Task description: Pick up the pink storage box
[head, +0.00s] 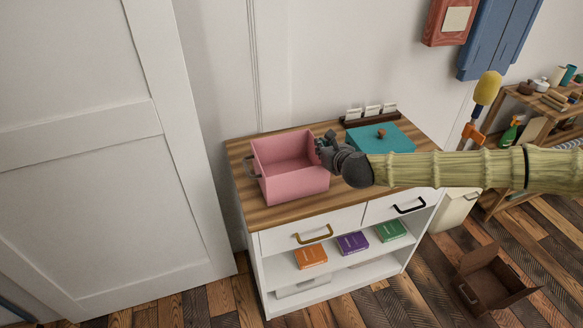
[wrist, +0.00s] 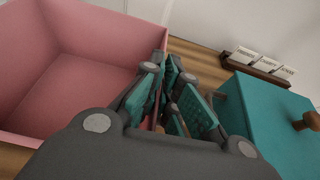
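The pink storage box (head: 295,185) is an open-topped box standing on the wooden top of a white cabinet, with a handle on its left side. It fills the left of the wrist view (wrist: 75,95). My gripper (head: 322,146) is at the box's right wall, reaching in from the right. In the wrist view, my gripper's fingers (wrist: 166,75) lie on either side of that wall and are closed together with the pink edge between them. The lower part of the wall is hidden by the gripper. The box looks empty and rests on the cabinet top.
A teal lidded box (head: 375,136) with a brown knob stands just right of the gripper. A card holder (head: 371,116) is behind it. The cabinet top (head: 262,216) is bare in front of the pink box. A white door (head: 90,150) is at the left.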

